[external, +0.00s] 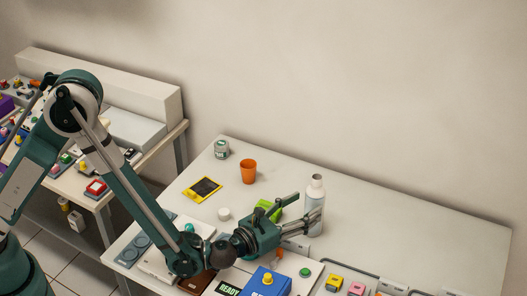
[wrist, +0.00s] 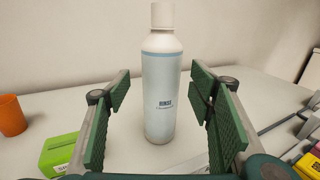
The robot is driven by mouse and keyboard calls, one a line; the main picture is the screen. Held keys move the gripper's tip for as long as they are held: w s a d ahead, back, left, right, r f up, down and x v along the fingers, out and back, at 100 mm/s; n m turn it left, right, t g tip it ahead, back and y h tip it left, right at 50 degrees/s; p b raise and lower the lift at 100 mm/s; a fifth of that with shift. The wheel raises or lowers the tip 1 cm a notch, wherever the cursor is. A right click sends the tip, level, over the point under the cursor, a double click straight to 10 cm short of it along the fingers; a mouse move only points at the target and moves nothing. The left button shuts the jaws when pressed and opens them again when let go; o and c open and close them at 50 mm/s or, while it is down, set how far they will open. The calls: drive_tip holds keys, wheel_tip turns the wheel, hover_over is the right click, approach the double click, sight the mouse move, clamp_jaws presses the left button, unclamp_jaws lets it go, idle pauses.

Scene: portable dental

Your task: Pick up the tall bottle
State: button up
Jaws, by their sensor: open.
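The tall bottle (external: 315,190) is white with a pale blue label and stands upright on the table. In the wrist view the bottle (wrist: 161,90) is centred, facing me with its label, its white cap near the top edge. My gripper (external: 303,208) is open and level, low over the table, pointing at the bottle. In the wrist view my gripper's green finger pads (wrist: 160,120) stand wide apart to the left and right of the bottle, with clear gaps on both sides. I cannot tell how deep the bottle is between them. In the external view a finger partly covers the bottle's lower part.
A green box (wrist: 60,153) stands left of my gripper. An orange cup (external: 248,171), a small jar (external: 221,149) and a yellow packet (external: 202,189) are farther left. A blue box (external: 264,283) and button panels line the front. The table right of the bottle is clear.

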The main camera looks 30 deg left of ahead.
sight(316, 200)
drive_tip(key=shift+w, duration=0.1)
drive_tip(key=shift+b+x, duration=0.6)
drive_tip(key=shift+x, duration=1.9)
drive_tip(key=shift+d, duration=0.15)
drive_tip(key=shift+c, duration=0.5)
drive_tip(key=c, duration=1)
